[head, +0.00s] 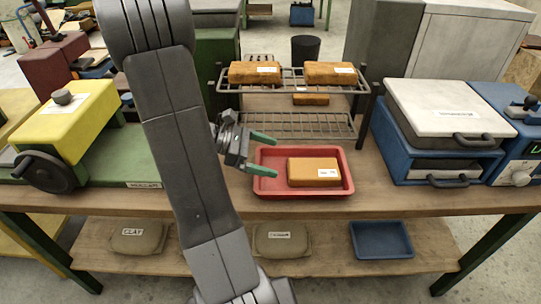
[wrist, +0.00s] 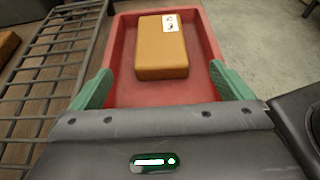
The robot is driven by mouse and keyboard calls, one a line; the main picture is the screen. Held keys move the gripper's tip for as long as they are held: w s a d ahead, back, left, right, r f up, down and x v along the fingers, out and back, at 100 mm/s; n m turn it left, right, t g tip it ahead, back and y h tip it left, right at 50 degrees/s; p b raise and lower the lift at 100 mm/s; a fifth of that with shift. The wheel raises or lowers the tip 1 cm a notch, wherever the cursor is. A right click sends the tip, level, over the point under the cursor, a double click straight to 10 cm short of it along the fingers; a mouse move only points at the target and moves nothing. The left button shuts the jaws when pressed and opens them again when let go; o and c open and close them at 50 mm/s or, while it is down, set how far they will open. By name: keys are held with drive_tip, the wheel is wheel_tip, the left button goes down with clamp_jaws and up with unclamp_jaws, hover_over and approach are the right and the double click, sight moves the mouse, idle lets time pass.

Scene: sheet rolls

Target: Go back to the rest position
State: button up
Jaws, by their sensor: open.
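My gripper (head: 263,154) is open and empty, with two green fingers, just above the left side of a red tray (head: 265,186). In the wrist view my gripper (wrist: 163,88) has its fingers spread wide at the near end of the red tray (wrist: 121,60). An orange-brown block (head: 313,171) with a white label lies in the tray. The block also shows in the wrist view (wrist: 160,50), beyond the fingertips and apart from them. My arm hides part of the bench to the left.
A wire rack (head: 300,122) behind the tray holds labelled brown blocks (head: 255,73) on its upper level. A blue machine with a white lid (head: 450,108) stands right. A yellow and green machine (head: 65,120) stands left. A lower shelf holds clay bags and a blue tray (head: 381,239).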

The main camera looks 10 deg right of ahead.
sight(307, 168)
drive_tip(key=b+x, duration=0.1)
drive_tip(key=x, duration=1)
drive_tip(key=shift+s+d, duration=0.1)
drive_tip(key=shift+d, duration=0.15)
drive_tip(key=shift+d+f, duration=0.2)
drive_tip(key=shift+d, duration=0.05)
drive_tip(key=shift+f+b, duration=0.25)
drive_tip(key=shift+b, duration=0.05)
drive_tip(key=shift+r, duration=0.25)
drive_tip(key=shift+a, duration=0.1)
